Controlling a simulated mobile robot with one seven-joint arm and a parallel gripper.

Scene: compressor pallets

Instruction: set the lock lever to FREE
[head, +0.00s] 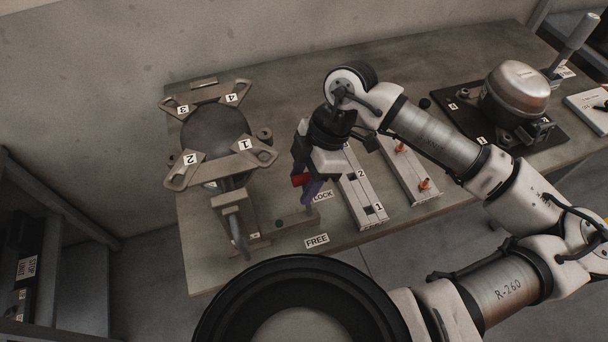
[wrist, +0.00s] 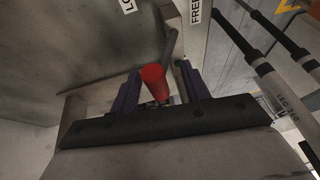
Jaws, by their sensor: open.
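The lock lever's red knob (wrist: 153,74) shows in the wrist view between my gripper's two purple fingers, with space beside it. In the head view a red part (head: 299,180) shows next to the fingers. My gripper (head: 311,192) is open and points down near the LOCK label (head: 323,196). The FREE label (head: 316,241) lies closer to the table's front edge; it also shows at the top of the wrist view (wrist: 195,11). Most of the lever's arm and its pivot are hidden by my gripper, so I cannot tell its exact angle.
A dark round compressor (head: 213,131) sits in a numbered four-arm frame at the left. Pale rails (head: 361,189) with number labels lie right of my gripper. Another compressor (head: 519,91) stands on a black plate at the right. The table's front edge (head: 361,230) is near.

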